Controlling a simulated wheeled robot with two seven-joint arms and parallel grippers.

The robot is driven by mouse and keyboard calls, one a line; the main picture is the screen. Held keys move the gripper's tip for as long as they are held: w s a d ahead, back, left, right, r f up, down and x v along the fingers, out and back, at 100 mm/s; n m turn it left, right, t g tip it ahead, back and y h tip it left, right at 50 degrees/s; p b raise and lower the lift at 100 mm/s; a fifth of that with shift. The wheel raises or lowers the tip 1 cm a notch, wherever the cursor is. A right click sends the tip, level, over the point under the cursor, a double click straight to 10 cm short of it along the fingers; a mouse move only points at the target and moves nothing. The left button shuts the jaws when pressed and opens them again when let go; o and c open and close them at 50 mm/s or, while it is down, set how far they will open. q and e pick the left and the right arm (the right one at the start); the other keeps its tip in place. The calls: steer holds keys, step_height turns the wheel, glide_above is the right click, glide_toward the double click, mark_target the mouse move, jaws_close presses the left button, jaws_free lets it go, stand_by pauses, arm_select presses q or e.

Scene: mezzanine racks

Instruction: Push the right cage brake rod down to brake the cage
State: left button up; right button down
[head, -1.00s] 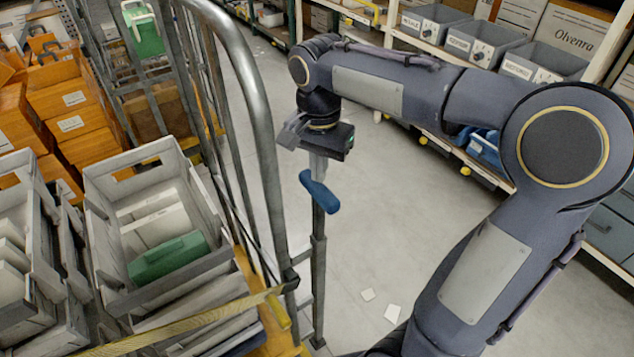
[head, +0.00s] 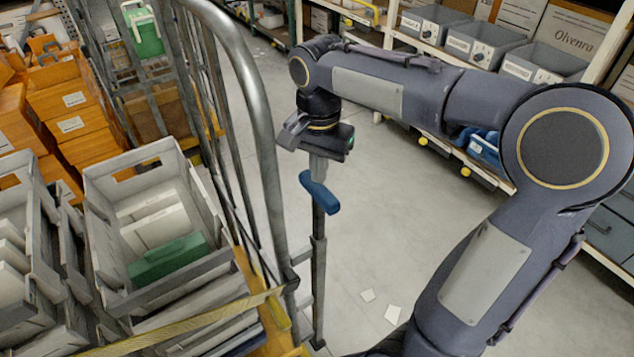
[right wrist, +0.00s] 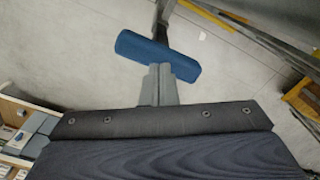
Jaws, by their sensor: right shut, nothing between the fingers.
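The right cage brake rod (head: 319,265) is a grey upright rod beside the cage's right frame (head: 262,120), topped by a blue handle (head: 319,192). My right gripper (head: 318,173) is shut and empty, pointing down, with its fingertips at the top of the blue handle. In the right wrist view the closed fingers (right wrist: 161,84) overlap the near edge of the blue handle (right wrist: 158,56); they look in contact, but a small gap cannot be ruled out. The rod's foot is near the lower edge of the head view. My left gripper is not in view.
The cage holds grey crates (head: 160,215), one with a green item (head: 168,258), and orange boxes (head: 70,100). A yellow strap (head: 190,322) crosses its front. Shelves with grey bins (head: 485,42) stand at the back right. Open floor (head: 400,215) lies right of the rod.

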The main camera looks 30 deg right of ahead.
mark_target(319, 186)
steer(key=shift+f, duration=0.1)
stand_by(0.6)
steer(key=shift+f+b, duration=2.45)
steer(key=shift+f, duration=1)
step_height(319, 186, up, 7)
steer(key=p, duration=0.6)
steer(key=shift+r+p, duration=0.2)
steer(key=shift+p, duration=0.15)
steer(key=shift+f, duration=0.1)
steer(key=s+a+f+n+t+y, duration=0.2)
steer(key=s+n, duration=0.2)
steer(key=s, duration=0.4)
steer(key=s+a+f+n+t+y, duration=0.1)
steer(key=s+a+n+t, duration=0.1)
steer(key=s+n, duration=0.3)
steer(key=s+t, duration=0.1)
steer(key=s, duration=0.3)
steer(key=shift+f+t+y, duration=0.3)
steer(key=shift+f+y, duration=0.1)
